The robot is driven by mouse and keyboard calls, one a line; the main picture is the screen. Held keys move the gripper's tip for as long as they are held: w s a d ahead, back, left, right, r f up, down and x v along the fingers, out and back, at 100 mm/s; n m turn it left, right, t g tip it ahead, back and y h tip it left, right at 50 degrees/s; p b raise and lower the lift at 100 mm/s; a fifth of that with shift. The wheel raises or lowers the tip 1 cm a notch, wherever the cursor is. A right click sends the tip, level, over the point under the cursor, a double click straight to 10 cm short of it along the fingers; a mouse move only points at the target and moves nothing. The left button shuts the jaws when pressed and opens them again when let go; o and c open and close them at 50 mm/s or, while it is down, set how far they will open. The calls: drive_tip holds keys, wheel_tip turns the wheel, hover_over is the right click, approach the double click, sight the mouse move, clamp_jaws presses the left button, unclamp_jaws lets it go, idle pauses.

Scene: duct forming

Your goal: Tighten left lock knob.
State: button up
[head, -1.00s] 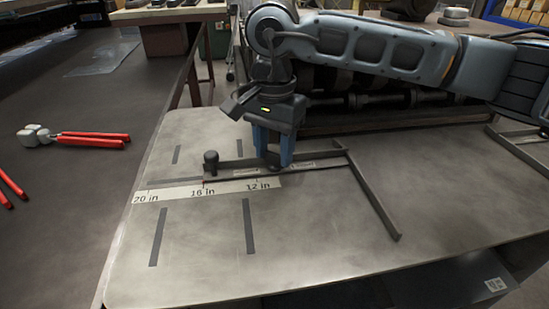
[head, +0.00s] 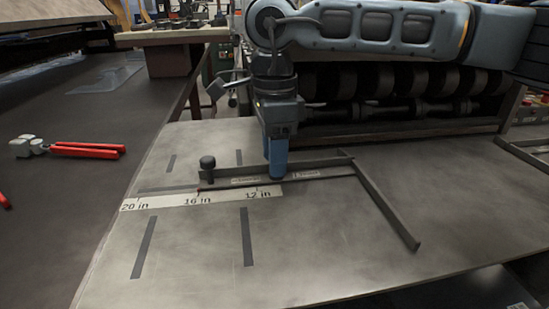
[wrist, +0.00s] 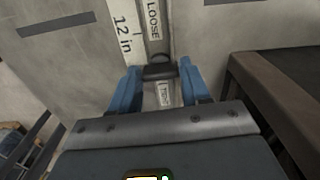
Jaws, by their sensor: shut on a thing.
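My gripper (head: 277,176) points straight down at the gauge bar (head: 318,168) on the metal table. In the wrist view, its blue fingers (wrist: 160,67) stand on both sides of a small dark lock knob (wrist: 160,73) and are shut on it. The knob sits on the bar between a label reading LOOSE (wrist: 153,20) and a partly hidden label that seems to read TIGHT (wrist: 164,95). In the head view the fingers hide this knob. A black round knob (head: 208,162) stands upright at the bar's left end, apart from my gripper.
A scale strip (head: 225,195) marked 20, 16 and 12 in lies along the bar. A long side arm (head: 390,208) runs from the bar toward the front. A machine with dark rollers (head: 400,95) stands behind. Red-handled pliers (head: 70,149) lie on the left table. The front of the metal table is clear.

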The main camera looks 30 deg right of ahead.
drive_tip(key=shift+m, duration=0.4)
drive_tip(key=o, duration=1.1)
drive_tip(key=shift+c, duration=0.2)
drive_tip(key=shift+r, duration=0.15)
wheel_tip(320, 180, up, 8)
drive_tip(key=shift+f, duration=0.2)
